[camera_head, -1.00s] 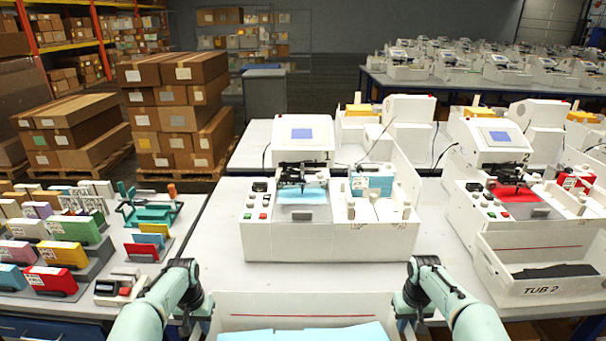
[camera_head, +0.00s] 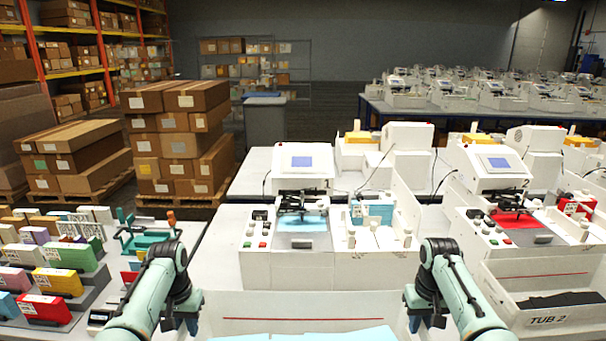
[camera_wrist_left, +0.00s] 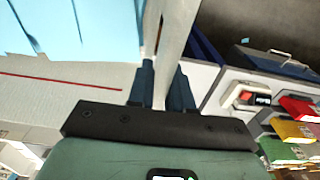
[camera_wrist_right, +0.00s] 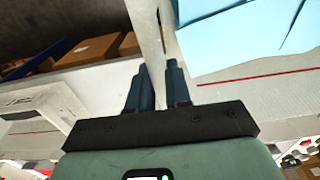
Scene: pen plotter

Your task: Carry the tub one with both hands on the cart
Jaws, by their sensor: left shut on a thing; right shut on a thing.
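Tub one is a white tub (camera_head: 300,299) with a red line on its wall, at the bottom middle of the head view, partly cut off by the frame. Light blue sheets (camera_head: 312,336) lie in it. My left gripper (camera_head: 186,324) is shut on its left wall, which shows between the fingers in the left wrist view (camera_wrist_left: 175,45). My right gripper (camera_head: 422,318) is shut on its right wall, also seen between the fingers in the right wrist view (camera_wrist_right: 150,40). The cart is not clearly seen.
Just beyond the tub is the table with plotter one (camera_head: 303,163). Plotter two (camera_head: 490,165) stands right, with the tub marked TUB 2 (camera_head: 535,303) before it. Coloured blocks (camera_head: 57,283) and a green-handled device (camera_head: 147,233) are on the left. Boxes on pallets (camera_head: 180,140) stand behind.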

